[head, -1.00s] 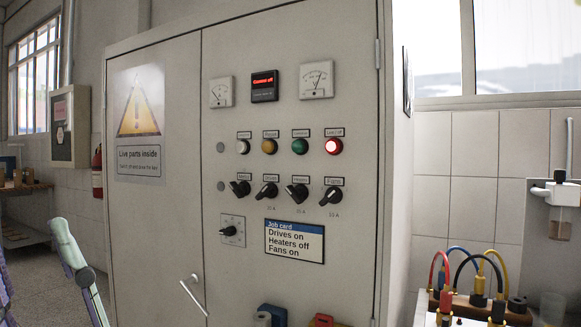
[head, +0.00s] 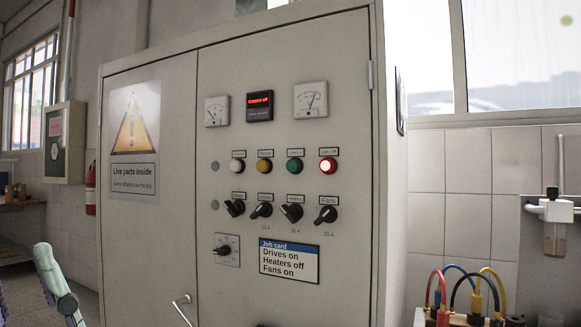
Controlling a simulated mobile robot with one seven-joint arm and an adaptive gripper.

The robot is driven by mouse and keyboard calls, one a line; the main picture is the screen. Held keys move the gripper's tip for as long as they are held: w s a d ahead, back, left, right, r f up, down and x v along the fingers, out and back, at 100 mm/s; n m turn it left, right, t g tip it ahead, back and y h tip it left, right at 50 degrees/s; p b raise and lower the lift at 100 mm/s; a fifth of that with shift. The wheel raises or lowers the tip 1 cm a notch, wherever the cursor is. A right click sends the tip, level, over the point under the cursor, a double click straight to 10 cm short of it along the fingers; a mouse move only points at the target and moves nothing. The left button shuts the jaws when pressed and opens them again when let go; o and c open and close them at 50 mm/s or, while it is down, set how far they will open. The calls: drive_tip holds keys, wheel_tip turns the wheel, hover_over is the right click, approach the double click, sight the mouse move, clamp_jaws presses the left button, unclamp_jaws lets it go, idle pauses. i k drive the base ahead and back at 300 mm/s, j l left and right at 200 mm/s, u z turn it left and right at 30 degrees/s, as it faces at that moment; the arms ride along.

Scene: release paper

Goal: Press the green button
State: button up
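The green button (head: 294,166) is on the front of a grey cabinet, in a row of round buttons or lamps. A white one (head: 237,166) and an amber one (head: 264,166) are to its left, and a lit red one (head: 328,166) is to its right. Part of my arm shows at the lower left, well away from the panel. My gripper's fingers are not in view.
Below the row are several black rotary switches (head: 291,212) and a job card (head: 289,261). A door handle (head: 181,308) sticks out low on the cabinet (head: 345,235). Coloured cables (head: 461,296) stand on a bench at the lower right.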

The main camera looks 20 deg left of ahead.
sight(292, 165)
drive_tip(key=u, duration=1.65)
drive_tip(key=l, duration=0.85)
